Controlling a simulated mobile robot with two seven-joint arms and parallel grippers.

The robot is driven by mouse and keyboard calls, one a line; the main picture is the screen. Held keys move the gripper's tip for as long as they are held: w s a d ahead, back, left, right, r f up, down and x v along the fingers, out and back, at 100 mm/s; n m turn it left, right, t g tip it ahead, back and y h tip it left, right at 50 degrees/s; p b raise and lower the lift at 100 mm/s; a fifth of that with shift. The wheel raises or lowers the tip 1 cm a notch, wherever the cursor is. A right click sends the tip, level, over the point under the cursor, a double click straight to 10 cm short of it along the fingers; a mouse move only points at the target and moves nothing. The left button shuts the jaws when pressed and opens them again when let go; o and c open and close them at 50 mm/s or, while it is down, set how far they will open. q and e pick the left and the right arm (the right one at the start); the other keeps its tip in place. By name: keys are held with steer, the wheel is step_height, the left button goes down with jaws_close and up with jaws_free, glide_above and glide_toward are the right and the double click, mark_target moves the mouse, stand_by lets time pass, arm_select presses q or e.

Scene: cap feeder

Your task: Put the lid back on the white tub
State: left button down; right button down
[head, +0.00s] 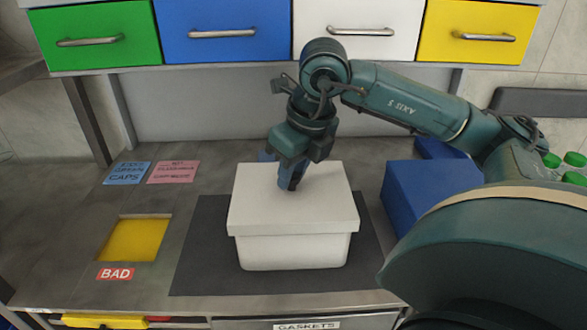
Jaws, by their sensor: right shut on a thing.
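The white tub (292,253) stands upright on a dark mat in the middle of the workbench. Its white lid (320,212) lies over the top of the tub, with its rim overhanging the tub's walls. From this view I cannot tell whether the lid is fully seated. My right gripper (288,184) points down at the far part of the lid's top and is shut on the lid, probably at a grip there that its fingers hide. My left gripper is not in view.
The dark mat (200,262) surrounds the tub. A blue bin (415,195) stands to the right, near my right arm. A yellow-bottomed opening (135,240) with a red BAD label (115,273) is at left. Coloured drawers (222,30) hang above the back. Green caps (574,160) show far right.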

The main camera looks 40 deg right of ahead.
steer(key=shift+f+b, duration=1.3)
steer(key=shift+b, duration=0.15)
stand_by(1.7)
steer(key=c, duration=0.6)
jaws_free()
steer(key=shift+o, duration=0.2)
steer(key=shift+r, duration=0.15)
steer(key=shift+r+p, duration=2.95)
steer(key=shift+r, duration=0.5)
steer(key=shift+c, duration=0.5)
jaws_close()
